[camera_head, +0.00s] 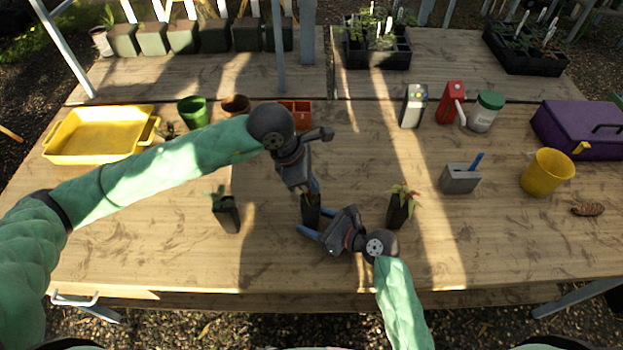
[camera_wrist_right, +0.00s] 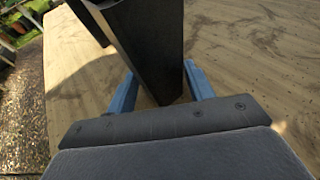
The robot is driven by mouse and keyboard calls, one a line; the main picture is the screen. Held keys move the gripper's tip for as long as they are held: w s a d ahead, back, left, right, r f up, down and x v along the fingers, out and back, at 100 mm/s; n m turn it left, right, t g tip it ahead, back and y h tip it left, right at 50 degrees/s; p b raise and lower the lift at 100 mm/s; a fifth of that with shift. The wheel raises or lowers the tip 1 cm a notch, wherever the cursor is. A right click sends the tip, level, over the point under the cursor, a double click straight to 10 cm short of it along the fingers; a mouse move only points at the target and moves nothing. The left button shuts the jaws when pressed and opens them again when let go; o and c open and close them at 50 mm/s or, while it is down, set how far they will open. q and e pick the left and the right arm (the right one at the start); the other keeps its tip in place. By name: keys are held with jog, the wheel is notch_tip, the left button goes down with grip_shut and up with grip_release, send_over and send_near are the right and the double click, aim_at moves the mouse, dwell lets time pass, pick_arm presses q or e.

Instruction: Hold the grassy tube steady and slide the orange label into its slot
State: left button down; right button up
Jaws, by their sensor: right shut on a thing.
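Three dark square tubes stand in a row on the wooden table. In the head view, the middle tube (camera_head: 311,211) stands between my grippers, its top mostly hidden by my left gripper. My right gripper (camera_head: 314,226) is shut on the lower part of this tube; in the right wrist view its blue fingers (camera_wrist_right: 158,88) are on either side of the dark tube wall (camera_wrist_right: 150,40). My left gripper (camera_head: 312,188) points down at the tube's top; its jaws are too small and covered to read. I cannot make out the orange label or which plant the middle tube holds.
A left tube (camera_head: 228,213) and a right tube with a reddish plant (camera_head: 400,210) stand on either side. A yellow tray (camera_head: 98,135) lies at far left.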

pick_arm(q)
jog(key=c, duration=2.1)
grip_release()
jog(key=shift+f, duration=0.25)
jog(key=shift+c, duration=0.2)
jog(key=o, duration=0.5)
jog(key=v, duration=1.2)
pick_arm(e)
jog(key=o, duration=0.8)
jog(key=shift+o, duration=0.2)
jog(key=shift+d, duration=0.1)
